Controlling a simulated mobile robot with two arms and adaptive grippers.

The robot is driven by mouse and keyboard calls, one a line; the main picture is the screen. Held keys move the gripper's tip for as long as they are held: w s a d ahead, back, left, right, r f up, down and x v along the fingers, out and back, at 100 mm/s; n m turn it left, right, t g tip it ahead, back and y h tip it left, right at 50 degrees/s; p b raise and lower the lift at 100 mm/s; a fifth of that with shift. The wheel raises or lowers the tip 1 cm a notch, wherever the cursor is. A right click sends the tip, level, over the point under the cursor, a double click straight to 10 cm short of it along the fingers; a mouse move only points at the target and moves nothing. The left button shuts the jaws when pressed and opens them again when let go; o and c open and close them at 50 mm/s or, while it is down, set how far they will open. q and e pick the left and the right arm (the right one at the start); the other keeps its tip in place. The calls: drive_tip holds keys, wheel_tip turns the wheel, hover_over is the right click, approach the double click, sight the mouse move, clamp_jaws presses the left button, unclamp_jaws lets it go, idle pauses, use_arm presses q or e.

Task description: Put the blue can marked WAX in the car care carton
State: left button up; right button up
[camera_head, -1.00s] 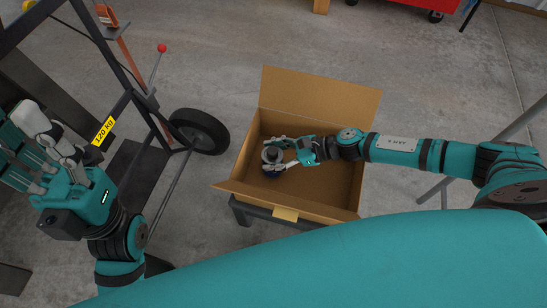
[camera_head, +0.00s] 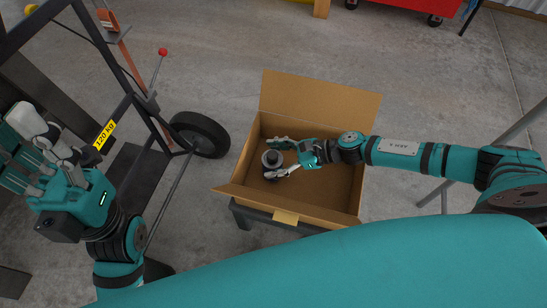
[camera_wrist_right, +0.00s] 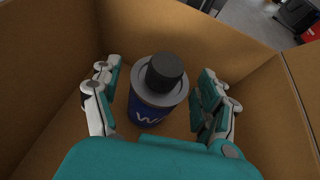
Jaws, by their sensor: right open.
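The blue can (camera_wrist_right: 147,113) has a grey top, a dark cap and white lettering that starts with W. It stands upright on the floor of the open cardboard carton (camera_head: 318,95), and its top also shows in the head view (camera_head: 272,158). My right gripper (camera_wrist_right: 166,92) is open inside the carton, with one finger on each side of the can and a visible gap on both sides. It also shows in the head view (camera_head: 284,156). My left gripper (camera_head: 38,150) is raised at the far left, away from the carton; its finger opening is unclear.
The carton's flaps are folded outward, and it rests on a low dark stand (camera_head: 242,214). A hand truck (camera_head: 130,110) with a black wheel (camera_head: 199,132) stands left of it. A red cart (camera_head: 420,5) is at the back. The concrete floor behind the carton is clear.

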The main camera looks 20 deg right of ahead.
drive_tip(key=p+v, duration=0.1)
drive_tip(key=v, duration=0.6)
